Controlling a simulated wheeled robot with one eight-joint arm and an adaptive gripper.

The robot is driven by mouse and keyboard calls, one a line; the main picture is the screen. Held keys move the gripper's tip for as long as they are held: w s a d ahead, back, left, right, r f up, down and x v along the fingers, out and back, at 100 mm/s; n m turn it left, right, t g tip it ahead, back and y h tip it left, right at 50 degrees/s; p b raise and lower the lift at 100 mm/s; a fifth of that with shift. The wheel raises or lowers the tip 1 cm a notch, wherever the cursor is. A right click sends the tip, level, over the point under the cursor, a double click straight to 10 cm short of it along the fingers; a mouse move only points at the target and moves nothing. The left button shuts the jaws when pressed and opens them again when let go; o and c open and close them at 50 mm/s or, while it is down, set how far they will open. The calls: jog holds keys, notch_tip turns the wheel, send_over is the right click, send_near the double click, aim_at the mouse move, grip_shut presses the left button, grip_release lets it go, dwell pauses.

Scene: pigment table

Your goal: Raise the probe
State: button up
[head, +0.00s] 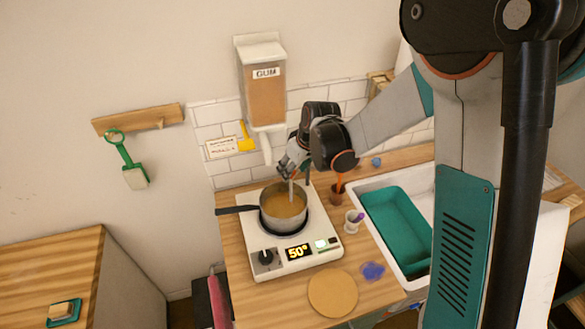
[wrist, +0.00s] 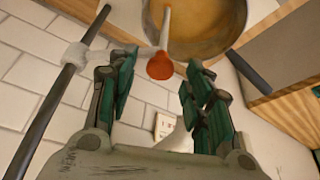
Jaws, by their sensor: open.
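The probe, a pale rod with an orange knob (wrist: 160,66), shows in the wrist view with its far end over or in the pot of tan liquid. In the head view its pale rod (head: 291,191) stands roughly upright at the pot (head: 285,225). My gripper (head: 292,167) is above the pot's back edge. In the wrist view my gripper (wrist: 160,74) is open, with one green-padded finger on each side of the orange knob. I see gaps between knob and fingers. A pale clamp (wrist: 75,54) sits on a dark rod (wrist: 45,115) beside the left finger.
The pot sits on a white hotplate (head: 270,266) reading 50°. A gum dispenser (head: 265,90) hangs on the wall behind. Right of the hotplate are a small brown pot (head: 337,197), a pale cup (head: 350,226) and a sink with a teal basin (head: 395,235).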

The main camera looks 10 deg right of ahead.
jog(key=shift+w+f, duration=0.15)
jog(key=shift+f, duration=0.2)
grip_shut()
notch_tip(320, 180, up, 18)
jog(key=p, duration=0.6)
jog(key=shift+f, duration=0.25)
jog(key=shift+w+a, duration=0.1)
jog(key=shift+w, duration=0.05)
jog(key=shift+r, duration=0.1)
jog(key=shift+c, duration=0.6)
grip_release()
jog(key=shift+o, duration=0.6)
